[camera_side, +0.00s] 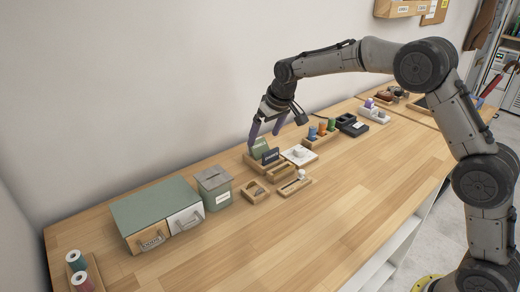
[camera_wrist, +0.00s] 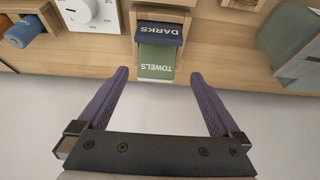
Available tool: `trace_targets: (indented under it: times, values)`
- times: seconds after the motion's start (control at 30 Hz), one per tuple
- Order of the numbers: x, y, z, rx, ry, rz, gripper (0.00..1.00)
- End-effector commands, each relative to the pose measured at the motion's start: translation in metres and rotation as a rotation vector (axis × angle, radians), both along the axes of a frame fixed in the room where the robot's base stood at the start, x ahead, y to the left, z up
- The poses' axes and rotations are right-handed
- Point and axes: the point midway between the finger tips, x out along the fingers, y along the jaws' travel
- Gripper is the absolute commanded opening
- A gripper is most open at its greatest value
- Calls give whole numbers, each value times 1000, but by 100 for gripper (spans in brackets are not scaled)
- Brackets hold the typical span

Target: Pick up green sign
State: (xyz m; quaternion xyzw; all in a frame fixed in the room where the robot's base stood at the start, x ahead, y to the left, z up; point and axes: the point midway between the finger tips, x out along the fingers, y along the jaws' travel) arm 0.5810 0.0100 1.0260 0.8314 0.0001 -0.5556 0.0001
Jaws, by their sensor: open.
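The green sign (camera_wrist: 156,64), lettered "TOWELS", stands in a wooden holder in the wrist view, beside a dark blue sign (camera_wrist: 158,32) lettered "DARKS". In the side view the green sign (camera_side: 259,146) stands behind the dark sign (camera_side: 270,156) in the small wooden holder (camera_side: 252,163). My gripper (camera_wrist: 163,75) is open, with its two purple fingers on either side of the green sign's line in the wrist view. In the side view my gripper (camera_side: 266,135) is above and close to the green sign.
A white dial box (camera_side: 299,155) sits right of the holder, with small wooden trays (camera_side: 256,191) in front. A green tin (camera_side: 214,187) and a drawer box (camera_side: 157,213) stand to the left. Thread spools (camera_side: 322,129) are to the right.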

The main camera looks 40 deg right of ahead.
Motion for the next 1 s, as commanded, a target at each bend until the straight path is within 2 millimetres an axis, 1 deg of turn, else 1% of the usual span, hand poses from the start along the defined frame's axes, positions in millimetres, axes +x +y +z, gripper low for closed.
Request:
trace_targets:
  times: [0.17,0.3,0.4,0.5,0.73,0.87,0.9,0.97,1.0]
  values:
    - [6,-2,-15,0,3,0,100]
    - [15,-6,-33,0,3,-1,100]
    - [19,-5,-44,0,1,0,100]
    - [21,-5,-49,-1,1,0,100]
    - [22,-5,-49,-1,0,0,100]
    - [21,-5,-49,-1,0,0,77]
    - [22,-5,-49,-1,0,0,69]
    - [22,-5,-49,-1,0,0,59]
    - [22,-5,-49,-1,0,0,51]
